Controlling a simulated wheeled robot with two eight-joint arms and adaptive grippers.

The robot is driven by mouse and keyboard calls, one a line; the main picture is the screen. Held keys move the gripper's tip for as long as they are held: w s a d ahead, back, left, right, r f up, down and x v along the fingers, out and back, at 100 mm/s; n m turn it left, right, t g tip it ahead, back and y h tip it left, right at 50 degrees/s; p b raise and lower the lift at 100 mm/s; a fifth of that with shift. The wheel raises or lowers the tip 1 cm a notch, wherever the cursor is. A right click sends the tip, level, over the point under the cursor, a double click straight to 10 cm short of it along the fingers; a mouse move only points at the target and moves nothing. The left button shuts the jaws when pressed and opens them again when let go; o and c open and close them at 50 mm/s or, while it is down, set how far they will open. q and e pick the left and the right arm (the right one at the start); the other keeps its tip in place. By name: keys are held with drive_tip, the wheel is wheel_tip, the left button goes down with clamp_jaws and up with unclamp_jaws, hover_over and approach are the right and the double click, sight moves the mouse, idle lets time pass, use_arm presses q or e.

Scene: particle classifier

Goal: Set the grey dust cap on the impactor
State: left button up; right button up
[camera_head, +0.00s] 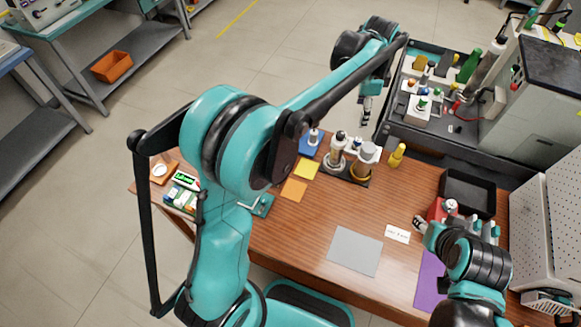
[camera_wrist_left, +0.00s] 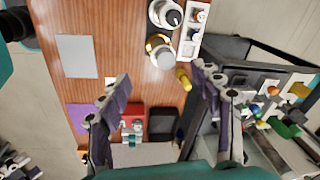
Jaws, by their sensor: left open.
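My left gripper (camera_head: 367,108) is open and empty, raised beyond the far table edge; its two spread fingers also show in the left wrist view (camera_wrist_left: 161,72). Two upright cylindrical stacks stand on a dark base at the back of the table: one with a black top (camera_head: 337,151), one with a yellow band (camera_head: 366,161). I cannot tell which is the impactor. A small pale grey round piece (camera_head: 450,206) sits on a red block (camera_head: 436,211) at the right; I cannot tell if it is the dust cap. My right gripper (camera_head: 424,226) is beside that block, its fingers unclear.
A yellow bottle (camera_head: 397,155) stands right of the stacks. A black tray (camera_head: 467,189) lies behind the red block. A grey mat (camera_head: 355,250) and a white label card (camera_head: 397,234) lie on the table. A cluttered dark bench (camera_head: 398,137) stands beyond the table.

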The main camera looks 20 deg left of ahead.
use_arm(q)
drive_tip(key=s+a+r+n+t, duration=0.1)
drive_tip(key=s+a+r+n, duration=0.25)
drive_tip(key=s, duration=0.35)
drive_tip(key=s+a+f+n+t, duration=0.2)
drive_tip(key=s+a+n, duration=0.2)
drive_tip(key=s, duration=0.6)
drive_tip(key=s+a+f+n+t, duration=0.2)
drive_tip(key=s+n, duration=0.4)
drive_tip(key=s, duration=0.4)
drive_tip(key=shift+a+f+n+t, duration=0.4)
drive_tip(key=shift+a+f, duration=0.3)
drive_tip(key=shift+a, duration=0.5)
wheel_tip(320, 180, down, 7)
drive_tip(key=b, duration=0.7)
